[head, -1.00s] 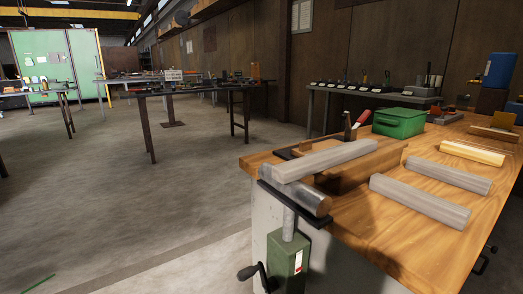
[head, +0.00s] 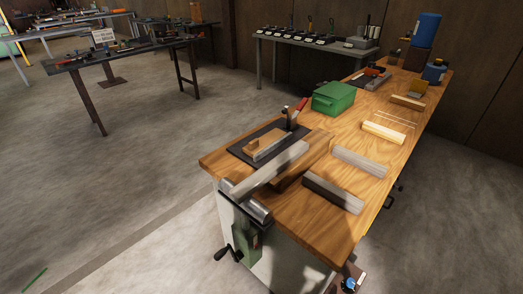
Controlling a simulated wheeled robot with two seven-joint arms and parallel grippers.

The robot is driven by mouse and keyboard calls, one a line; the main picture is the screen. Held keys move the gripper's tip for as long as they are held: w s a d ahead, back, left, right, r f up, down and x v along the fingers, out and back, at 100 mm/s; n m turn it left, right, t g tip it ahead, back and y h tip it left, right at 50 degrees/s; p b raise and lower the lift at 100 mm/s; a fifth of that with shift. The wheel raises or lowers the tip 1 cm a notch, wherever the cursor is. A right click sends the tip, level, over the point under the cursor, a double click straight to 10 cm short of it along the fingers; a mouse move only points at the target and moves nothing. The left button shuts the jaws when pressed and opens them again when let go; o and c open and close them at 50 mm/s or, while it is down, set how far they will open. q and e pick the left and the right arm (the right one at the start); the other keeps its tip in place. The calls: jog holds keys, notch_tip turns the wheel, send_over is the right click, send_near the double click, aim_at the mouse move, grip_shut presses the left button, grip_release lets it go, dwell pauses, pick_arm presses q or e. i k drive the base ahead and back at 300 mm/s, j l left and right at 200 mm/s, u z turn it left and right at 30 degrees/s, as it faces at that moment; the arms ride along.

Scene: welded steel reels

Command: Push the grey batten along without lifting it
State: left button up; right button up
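A long grey batten (head: 268,171) lies at a slant at the near left corner of the wooden bench. Its near end is over a steel roller (head: 250,205) on a green stand with a crank, and its far part lies beside a brown wooden block (head: 305,160). A second, shorter grey batten (head: 333,194) lies flat on the bench to its right. A third grey one (head: 360,162) lies behind that, and a pale yellow one (head: 383,133) lies farther back. Neither of my grippers can be made out in the head view.
The bench (head: 325,232) has bare room at its near end. A wooden plane (head: 265,146) on a dark mat and a green box (head: 333,98) stand behind the long batten. A blue canister (head: 424,30) is at the far end.

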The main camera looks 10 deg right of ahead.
aim_at(240, 194)
jog(key=l+u, duration=0.2)
jog(key=l, duration=0.25)
jog(key=l+u, duration=0.2)
jog(key=l, duration=0.25)
jog(key=k+l+u, duration=0.2)
jog(key=l, duration=0.2)
jog(key=l+u, duration=0.2)
jog(key=l, duration=0.3)
jog(key=k+l+u, duration=0.2)
jog(key=l, duration=0.2)
jog(key=l+u, duration=0.2)
jog(key=l, duration=0.2)
jog(key=k+l+u, duration=0.2)
jog(key=l, duration=0.15)
jog(key=k+l+u, duration=0.2)
jog(key=l, duration=0.15)
